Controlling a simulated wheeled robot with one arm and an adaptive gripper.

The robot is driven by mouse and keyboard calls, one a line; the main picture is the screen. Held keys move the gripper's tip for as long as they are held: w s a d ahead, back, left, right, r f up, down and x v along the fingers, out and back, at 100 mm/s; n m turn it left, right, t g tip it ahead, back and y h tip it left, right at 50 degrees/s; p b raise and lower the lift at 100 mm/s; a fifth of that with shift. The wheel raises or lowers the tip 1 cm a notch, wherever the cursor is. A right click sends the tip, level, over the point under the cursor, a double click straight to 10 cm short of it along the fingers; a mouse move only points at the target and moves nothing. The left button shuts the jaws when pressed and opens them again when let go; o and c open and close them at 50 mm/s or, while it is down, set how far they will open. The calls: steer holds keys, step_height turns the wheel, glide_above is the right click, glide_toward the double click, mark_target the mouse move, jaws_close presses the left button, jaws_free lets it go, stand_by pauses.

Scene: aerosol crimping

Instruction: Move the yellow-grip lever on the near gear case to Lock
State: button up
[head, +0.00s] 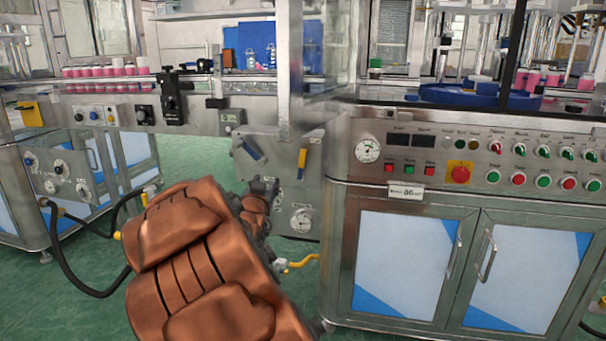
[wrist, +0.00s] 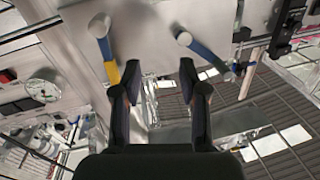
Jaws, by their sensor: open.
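The near gear case (head: 278,212) is a grey metal box left of the control cabinet. Its yellow-grip lever (head: 302,159) stands nearly upright on the right of its face, grip end up. In the wrist view, which is turned over, that lever (wrist: 111,71) hangs just left of my left finger, outside the jaws. A blue lever (head: 251,150) sits slanted on the case's left; it also shows in the wrist view (wrist: 204,53). My gripper (wrist: 160,79) is open and empty, below the levers in the head view (head: 264,186). Contact and position marks cannot be made out.
A dial (head: 302,221) is on the case's lower face, right of my gripper. The control cabinet (head: 400,260) with a gauge (head: 367,150) and red emergency button (head: 460,173) stands right. A conveyor with pink cans (head: 105,71) runs at the left.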

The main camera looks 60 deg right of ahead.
mark_target(302, 158)
steer(key=shift+s+d+r+m+g+h+b, duration=0.35)
steer(key=shift+s+d+r+h+b, duration=0.4)
steer(key=shift+d, duration=1.35)
steer(key=shift+s+d+r+m+g+h+b, duration=0.45)
steer(key=shift+d+r+h+b, duration=0.55)
steer(key=shift+d, duration=1.05)
steer(key=shift+s+d+r+m+g+h+b, duration=0.3)
steer(key=shift+s+d+r+h+b, duration=0.55)
steer(key=shift+d, duration=1.25)
steer(key=shift+w+f, duration=0.1)
steer(key=shift+w, duration=0.15)
jaws_close()
